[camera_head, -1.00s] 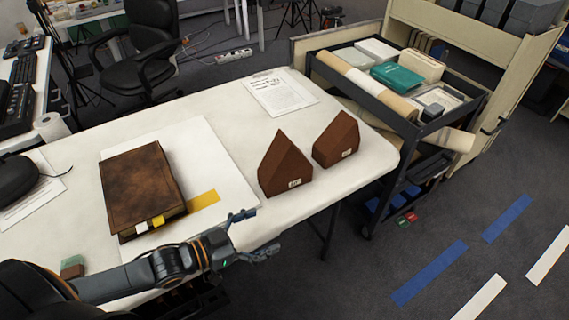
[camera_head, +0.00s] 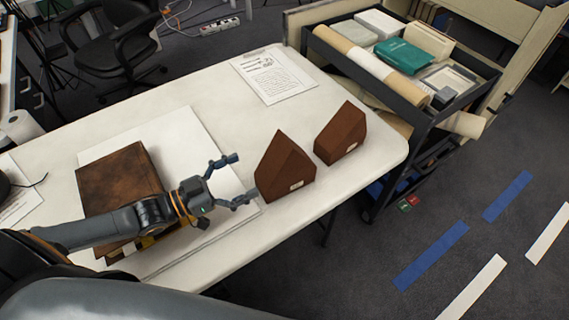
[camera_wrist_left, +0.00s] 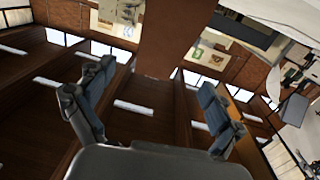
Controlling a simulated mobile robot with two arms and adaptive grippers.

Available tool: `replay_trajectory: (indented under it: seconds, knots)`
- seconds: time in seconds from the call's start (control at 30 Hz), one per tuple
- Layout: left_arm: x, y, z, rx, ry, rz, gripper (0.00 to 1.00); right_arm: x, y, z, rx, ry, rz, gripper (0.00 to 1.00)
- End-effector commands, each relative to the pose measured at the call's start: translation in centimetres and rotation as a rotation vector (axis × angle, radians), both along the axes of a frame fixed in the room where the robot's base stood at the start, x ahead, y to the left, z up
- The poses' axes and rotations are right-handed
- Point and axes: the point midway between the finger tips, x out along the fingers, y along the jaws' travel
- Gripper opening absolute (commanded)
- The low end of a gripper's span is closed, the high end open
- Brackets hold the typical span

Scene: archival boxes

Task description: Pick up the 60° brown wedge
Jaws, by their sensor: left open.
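Two brown wedges with pointed tops stand side by side on the white table (camera_head: 205,110). The nearer left wedge (camera_head: 284,168) and the farther right wedge (camera_head: 340,134) each bear a small white label, too small to read, so I cannot tell which is 60°. My left gripper (camera_head: 238,178) is open and empty, just left of the nearer wedge, its fingers pointing toward it. The lower fingertip is close to that wedge; contact cannot be told. In the left wrist view the spread fingers (camera_wrist_left: 152,88) show against brown surfaces that are hard to identify.
A brown book (camera_head: 118,185) lies on a white board (camera_head: 190,130) beneath my left forearm. A printed sheet (camera_head: 273,75) lies at the table's back. A dark cart (camera_head: 410,100) with boxes and a rolled tube stands beyond the table's right end.

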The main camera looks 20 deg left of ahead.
Motion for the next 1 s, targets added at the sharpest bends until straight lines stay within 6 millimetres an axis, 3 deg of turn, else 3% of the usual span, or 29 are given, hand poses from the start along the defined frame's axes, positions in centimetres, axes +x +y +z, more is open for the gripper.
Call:
replay_trajectory:
  seconds: [0.1,0.3,0.6,0.8,1.0]
  knots:
    - [1.9,-1.7,0.3,-0.003,-0.008,0.000,0.92,-1.2,-0.4,0.0,-0.006,0.019,0.000,0.40]
    - [4.1,-3.8,0.2,-0.002,-0.004,0.000,0.92,-1.1,-0.5,0.2,-0.007,0.017,-0.001,0.40]
    - [6.0,-5.4,0.4,-0.001,-0.004,-0.001,0.92,0.4,-0.2,0.8,-0.001,-0.007,-0.002,0.40]
    - [8.2,-7.3,0.3,-0.001,-0.002,-0.001,0.92,0.3,0.4,1.3,0.006,-0.006,-0.004,0.40]
    - [8.7,-7.8,0.1,0.001,0.000,-0.002,0.92,0.2,0.5,1.3,0.006,-0.004,-0.005,0.40]
